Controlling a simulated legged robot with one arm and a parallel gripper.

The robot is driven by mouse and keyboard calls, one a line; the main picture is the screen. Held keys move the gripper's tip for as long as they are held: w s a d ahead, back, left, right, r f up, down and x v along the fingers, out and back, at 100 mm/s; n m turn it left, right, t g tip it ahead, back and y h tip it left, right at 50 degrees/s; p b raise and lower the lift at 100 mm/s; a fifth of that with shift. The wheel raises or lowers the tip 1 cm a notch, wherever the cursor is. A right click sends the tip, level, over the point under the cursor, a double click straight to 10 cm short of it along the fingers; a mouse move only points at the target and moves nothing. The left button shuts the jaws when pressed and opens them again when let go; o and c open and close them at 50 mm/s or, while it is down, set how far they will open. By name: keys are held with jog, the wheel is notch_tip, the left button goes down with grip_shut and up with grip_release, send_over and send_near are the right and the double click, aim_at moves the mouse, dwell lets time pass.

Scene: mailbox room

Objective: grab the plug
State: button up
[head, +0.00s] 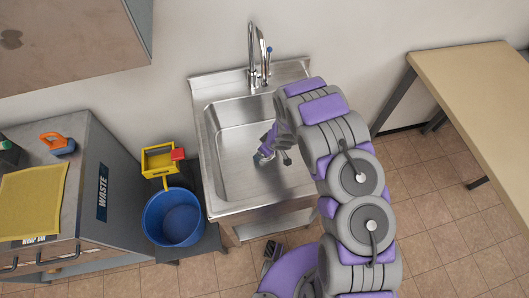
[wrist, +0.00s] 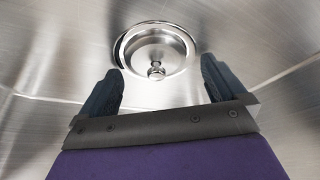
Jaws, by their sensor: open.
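The plug (wrist: 156,71) is a small shiny metal knob in the round drain (wrist: 158,48) of the steel sink. My gripper (wrist: 160,92) is open in the wrist view, its two dark fingers spread apart. The plug shows between and beyond the fingertips, with nothing held. In the head view my gripper (head: 270,153) is down inside the sink basin (head: 225,140). The plug cannot be made out in the head view.
The sink has raised walls and a tall faucet (head: 258,55) at its back. A blue bucket (head: 172,217) and a yellow wringer (head: 158,160) stand left of it. A grey waste cabinet (head: 100,195) is farther left. A table (head: 480,90) stands at the right.

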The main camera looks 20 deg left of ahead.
jog(key=shift+d+f, duration=0.1)
jog(key=shift+f, duration=0.05)
jog(key=shift+c, duration=0.2)
jog(key=shift+w+d, duration=0.15)
jog(key=shift+d, duration=0.15)
jog(key=c, duration=0.3)
jog(key=shift+a, duration=0.1)
jog(key=c, duration=0.8)
jog(key=shift+o, duration=0.2)
